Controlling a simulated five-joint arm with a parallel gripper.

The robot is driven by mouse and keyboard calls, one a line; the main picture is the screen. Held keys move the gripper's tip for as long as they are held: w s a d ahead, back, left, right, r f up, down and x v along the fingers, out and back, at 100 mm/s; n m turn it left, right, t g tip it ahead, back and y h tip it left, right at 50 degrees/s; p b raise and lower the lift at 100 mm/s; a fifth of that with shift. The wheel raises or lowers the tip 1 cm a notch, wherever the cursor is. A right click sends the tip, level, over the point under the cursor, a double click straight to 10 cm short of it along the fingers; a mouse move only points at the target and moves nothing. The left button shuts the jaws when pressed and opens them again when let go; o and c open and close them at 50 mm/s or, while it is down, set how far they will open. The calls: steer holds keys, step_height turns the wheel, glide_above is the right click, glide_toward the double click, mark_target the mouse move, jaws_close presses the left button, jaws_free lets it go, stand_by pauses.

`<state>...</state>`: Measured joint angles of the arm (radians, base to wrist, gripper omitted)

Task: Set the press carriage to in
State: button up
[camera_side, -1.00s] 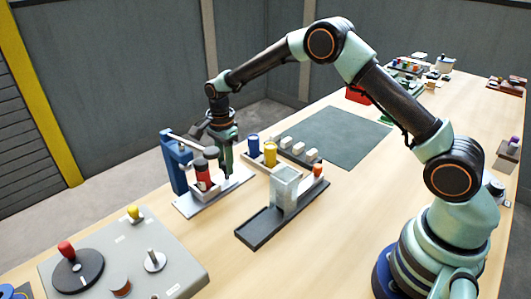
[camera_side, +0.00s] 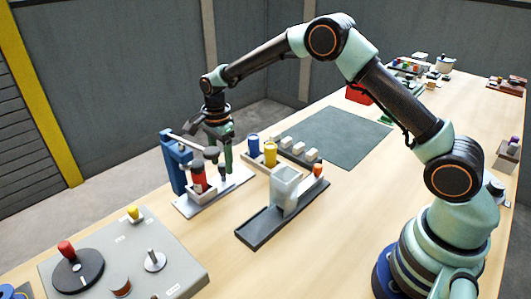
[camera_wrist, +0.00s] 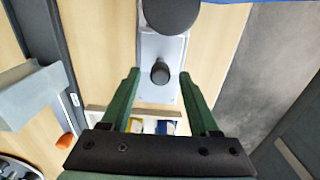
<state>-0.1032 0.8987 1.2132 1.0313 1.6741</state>
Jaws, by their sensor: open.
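The press has a blue column (camera_side: 175,162) with a lever on top and a pale base plate (camera_side: 238,182). Its carriage (camera_side: 202,194) is a light box holding a red cylinder (camera_side: 198,178) and sits near the column, under the ram. A dark upright knob (camera_side: 222,172) stands on the base beside it; the same knob (camera_wrist: 160,72) shows in the wrist view. My gripper (camera_side: 227,165) is open above the knob. In the wrist view the green fingertips (camera_wrist: 159,75) are apart, on either side of the knob, with nothing held. A dark round part covers the carriage there.
Blue (camera_side: 253,144) and yellow (camera_side: 270,153) cylinders stand right of the press. A grey panel (camera_side: 190,262) with knobs lies front left. The green mat (camera_side: 340,138) is clear.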

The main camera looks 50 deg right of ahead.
step_height(320, 180, up, 11)
steer(key=shift+f, duration=0.2)
stand_by(0.4)
